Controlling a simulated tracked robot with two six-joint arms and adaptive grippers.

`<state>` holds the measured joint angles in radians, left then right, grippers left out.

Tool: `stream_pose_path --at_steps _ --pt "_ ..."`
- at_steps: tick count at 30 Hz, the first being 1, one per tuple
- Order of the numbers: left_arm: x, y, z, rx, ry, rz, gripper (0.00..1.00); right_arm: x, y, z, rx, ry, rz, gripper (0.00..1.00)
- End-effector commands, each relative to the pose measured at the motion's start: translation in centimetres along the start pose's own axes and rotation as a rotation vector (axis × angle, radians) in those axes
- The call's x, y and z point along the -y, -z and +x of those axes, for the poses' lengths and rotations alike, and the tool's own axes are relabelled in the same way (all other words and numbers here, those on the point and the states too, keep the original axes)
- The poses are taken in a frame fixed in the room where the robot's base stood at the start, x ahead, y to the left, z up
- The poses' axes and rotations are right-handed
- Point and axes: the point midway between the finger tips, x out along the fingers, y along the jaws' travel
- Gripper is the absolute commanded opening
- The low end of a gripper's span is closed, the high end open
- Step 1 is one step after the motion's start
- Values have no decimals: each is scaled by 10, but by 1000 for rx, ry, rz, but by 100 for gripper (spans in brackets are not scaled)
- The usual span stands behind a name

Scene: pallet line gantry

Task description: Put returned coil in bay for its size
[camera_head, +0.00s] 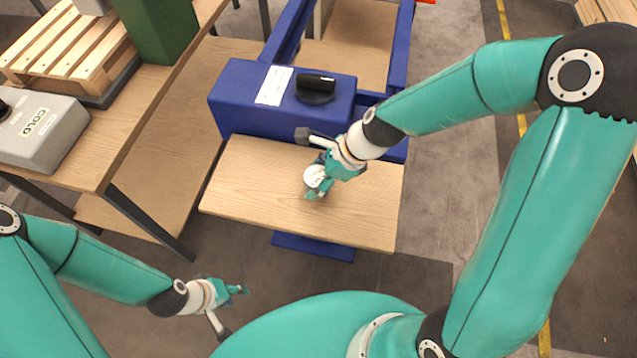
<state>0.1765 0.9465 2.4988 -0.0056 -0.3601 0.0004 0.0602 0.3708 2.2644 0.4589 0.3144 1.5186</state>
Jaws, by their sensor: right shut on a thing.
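A small white coil (314,177) is at the middle of a wooden board (240,185) in front of a blue housing. My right gripper (322,182) is shut on the coil from the right side and partly covers it. I cannot tell whether the coil touches the board or is held just above it. My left gripper (238,290) is low at the front left, away from the board, with its fingers small and seen from the side. I see no bay that I can identify by size.
The blue housing (235,95) carries a white label (274,86) and a black knob (316,88). A wooden bench (110,150) at left holds a grey box marked COLD (45,130), a pallet (70,60) and a green box (158,30). Bare floor lies right of the board.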

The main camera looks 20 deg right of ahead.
Motion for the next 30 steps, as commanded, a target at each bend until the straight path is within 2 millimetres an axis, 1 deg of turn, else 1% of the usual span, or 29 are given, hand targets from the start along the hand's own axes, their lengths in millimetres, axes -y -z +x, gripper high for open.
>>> stream_pose_path --at_steps 1,4,15,16,18,20,21,30 --pt "3 0 8 0 0 0 40 0 7 11 -1 -1 2 11" --pt "4 0 11 0 0 0 40 0 10 18 0 -1 0 11" --pt "4 0 12 0 0 0 40 0 11 21 0 0 -1 11" --pt "4 0 12 0 0 0 40 0 11 21 0 -1 -1 63" --pt "4 0 12 0 0 0 40 0 11 20 0 -1 -1 75" --pt "4 0 12 0 0 0 40 0 11 20 0 -1 -2 85" --pt "4 0 12 0 0 0 40 0 11 20 0 -1 -2 87" --pt "4 0 11 0 0 0 40 0 10 20 0 -1 -2 87"
